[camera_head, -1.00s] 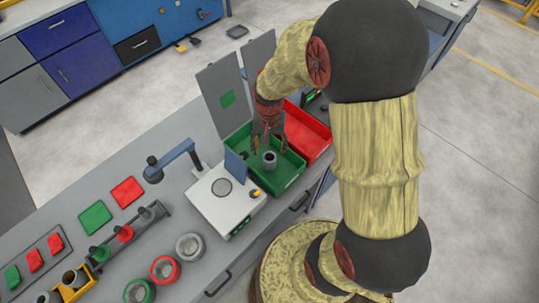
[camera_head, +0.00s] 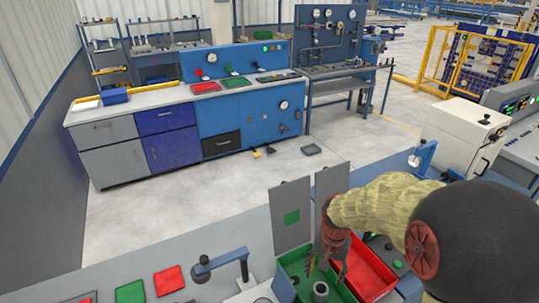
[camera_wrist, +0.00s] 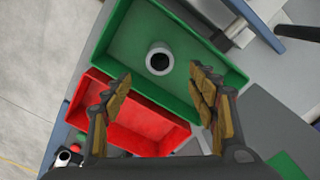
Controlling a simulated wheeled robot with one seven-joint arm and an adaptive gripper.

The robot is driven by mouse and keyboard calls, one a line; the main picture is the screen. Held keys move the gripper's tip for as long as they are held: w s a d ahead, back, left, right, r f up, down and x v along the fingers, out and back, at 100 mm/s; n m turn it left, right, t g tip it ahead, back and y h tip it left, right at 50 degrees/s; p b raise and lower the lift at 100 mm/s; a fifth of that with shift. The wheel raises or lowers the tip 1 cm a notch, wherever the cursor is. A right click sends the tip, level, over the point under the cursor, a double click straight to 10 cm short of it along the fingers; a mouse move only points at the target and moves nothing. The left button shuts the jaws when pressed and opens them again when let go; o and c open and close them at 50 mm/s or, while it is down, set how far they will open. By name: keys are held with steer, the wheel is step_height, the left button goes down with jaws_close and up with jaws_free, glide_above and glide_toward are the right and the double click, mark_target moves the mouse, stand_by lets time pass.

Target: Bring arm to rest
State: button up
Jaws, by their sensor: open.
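My gripper (camera_head: 327,268) is open and empty above the green bin at the bottom of the head view. In the wrist view its two fingers (camera_wrist: 165,100) stand wide apart with nothing between them. A grey pipe piece (camera_head: 320,291) stands upright in the green bin (camera_head: 293,266). The pipe (camera_wrist: 160,59) and the green bin (camera_wrist: 205,75) also show in the wrist view, the pipe beyond the fingertips and apart from them. My arm reaches in from the right of the head view.
A red bin (camera_head: 372,272) sits beside the green bin. Two grey upright panels (camera_head: 291,216) stand behind the bins. A blue-armed device (camera_head: 222,263) is to their left. Red (camera_head: 169,280) and green (camera_head: 131,292) pads lie on the bench. Blue cabinets stand across open floor.

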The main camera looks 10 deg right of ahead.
steer(key=s+a+r+n+t, duration=0.2)
steer(key=s+r, duration=0.5)
steer(key=r, duration=0.4)
steer(key=s+a+r+n+t, duration=0.3)
steer(key=s+a+r+n, duration=0.2)
steer(key=r, duration=0.7)
steer(key=shift+s+a+t, duration=0.3)
steer(key=shift+s+a, duration=0.05)
steer(key=shift+s, duration=0.8)
